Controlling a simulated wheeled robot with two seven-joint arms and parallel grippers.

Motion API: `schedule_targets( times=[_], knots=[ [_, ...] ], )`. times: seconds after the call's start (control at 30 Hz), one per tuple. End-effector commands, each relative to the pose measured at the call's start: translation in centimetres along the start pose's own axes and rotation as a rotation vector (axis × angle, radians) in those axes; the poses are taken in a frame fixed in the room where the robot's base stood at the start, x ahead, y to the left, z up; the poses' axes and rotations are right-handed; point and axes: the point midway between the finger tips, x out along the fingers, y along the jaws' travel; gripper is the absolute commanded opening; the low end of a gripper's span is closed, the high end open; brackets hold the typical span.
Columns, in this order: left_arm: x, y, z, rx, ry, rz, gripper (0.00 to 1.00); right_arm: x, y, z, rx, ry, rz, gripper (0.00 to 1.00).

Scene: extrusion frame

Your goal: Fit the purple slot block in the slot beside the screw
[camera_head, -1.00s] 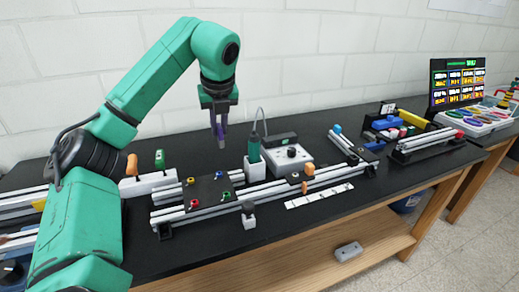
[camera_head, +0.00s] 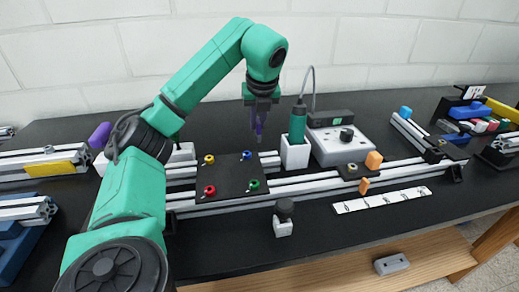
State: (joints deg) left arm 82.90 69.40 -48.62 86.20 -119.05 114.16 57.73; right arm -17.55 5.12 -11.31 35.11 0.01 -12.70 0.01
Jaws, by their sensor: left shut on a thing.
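My left gripper (camera_head: 261,103) comes down from the left arm, above and behind the dark plate. It is shut on the narrow purple slot block (camera_head: 259,128), which hangs below the fingers, clear of the rails. The extrusion frame's front rail (camera_head: 300,188) runs left to right across the bench. A small screw-like part (camera_head: 352,169) sits on the rails near the orange blocks; I cannot tell surely whether it is the task's screw. The slot itself is too small to make out. My right gripper is not in view.
The dark plate (camera_head: 228,177) carries yellow, blue, red and green screws. A white holder (camera_head: 295,152) with a green tool and a grey box with a knob (camera_head: 338,146) stand behind the rails. Orange blocks (camera_head: 373,160) sit on the right. A white marked strip (camera_head: 382,200) lies in front.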

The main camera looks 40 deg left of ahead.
Motion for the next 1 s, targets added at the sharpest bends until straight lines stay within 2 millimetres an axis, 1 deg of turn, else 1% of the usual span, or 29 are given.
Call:
schedule_targets(
  times=[0.1,0.23,0.3,0.57,0.6,0.63,0.67,0.93,1.0],
  knots=[
    [1.6,0.1,-0.7,0.001,0.000,0.002,0.00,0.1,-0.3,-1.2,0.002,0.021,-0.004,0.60],
    [3.8,0.1,-1.6,0.001,-0.001,0.002,0.00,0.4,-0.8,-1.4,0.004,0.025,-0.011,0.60],
    [4.2,0.1,-1.8,-0.001,0.000,-0.001,0.00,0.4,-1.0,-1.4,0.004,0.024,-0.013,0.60],
    [4.3,0.0,-1.8,-0.001,0.000,-0.001,0.00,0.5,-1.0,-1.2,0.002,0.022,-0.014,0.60],
    [4.3,0.0,-1.8,-0.001,0.000,-0.001,0.26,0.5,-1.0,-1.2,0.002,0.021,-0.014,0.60],
    [4.3,0.0,-1.8,-0.001,0.000,-0.001,0.38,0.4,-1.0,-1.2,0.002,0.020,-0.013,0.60],
    [4.3,0.0,-1.8,-0.001,0.000,-0.001,0.45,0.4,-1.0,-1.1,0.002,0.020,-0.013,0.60],
    [4.2,0.0,-1.8,-0.001,0.000,-0.001,0.45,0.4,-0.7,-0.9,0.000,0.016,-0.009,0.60],
    [3.9,0.0,-1.7,-0.001,-0.001,-0.002,0.45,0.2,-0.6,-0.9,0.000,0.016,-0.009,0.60]
  ],
)
